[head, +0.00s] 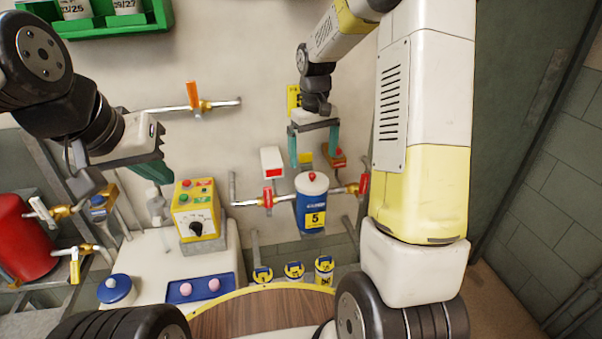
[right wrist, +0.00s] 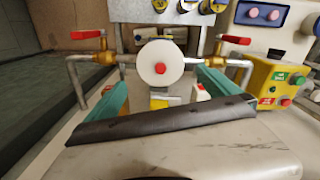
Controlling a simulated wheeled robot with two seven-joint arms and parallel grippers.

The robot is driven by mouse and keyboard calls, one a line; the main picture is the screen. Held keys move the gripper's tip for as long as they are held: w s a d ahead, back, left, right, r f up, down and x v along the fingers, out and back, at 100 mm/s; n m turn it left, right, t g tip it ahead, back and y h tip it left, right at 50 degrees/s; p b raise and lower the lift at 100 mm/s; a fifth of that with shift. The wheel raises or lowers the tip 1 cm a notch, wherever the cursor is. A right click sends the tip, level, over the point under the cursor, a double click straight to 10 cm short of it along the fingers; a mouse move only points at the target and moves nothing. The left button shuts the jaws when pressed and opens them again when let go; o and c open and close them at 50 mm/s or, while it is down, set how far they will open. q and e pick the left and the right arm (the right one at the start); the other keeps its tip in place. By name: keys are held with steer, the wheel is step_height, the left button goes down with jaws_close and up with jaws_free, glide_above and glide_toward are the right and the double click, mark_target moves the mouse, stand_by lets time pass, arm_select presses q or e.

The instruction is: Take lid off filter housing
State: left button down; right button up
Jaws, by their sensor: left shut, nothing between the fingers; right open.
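The filter housing (head: 311,218) is a blue upright canister with a yellow label marked 5, set in a pipe line. Its pale round lid (right wrist: 150,72) with a red knob (right wrist: 161,68) is on top; the knob also shows in the head view (head: 312,177). My right gripper (head: 314,152) is open and empty, its teal fingers above the housing. In the right wrist view its fingers (right wrist: 163,92) are spread to either side of the lid, apparently without touching it. My left gripper (head: 152,173) is shut and empty, left of and above the yellow control box.
Red-handled valves (head: 268,197) (head: 364,184) flank the housing. The yellow control box (head: 196,212) stands to the left. A blue lidded pot (head: 115,291) and a blue tray (head: 228,291) with two pink balls lie on the white surface. Several small canisters (head: 294,271) stand below the housing.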

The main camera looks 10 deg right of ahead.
mark_target(312, 174)
step_height(312, 174, down, 8)
steer(key=shift+r, duration=0.15)
steer(key=c, duration=1.1)
steer(key=shift+r, duration=0.15)
steer(key=shift+c, duration=0.2)
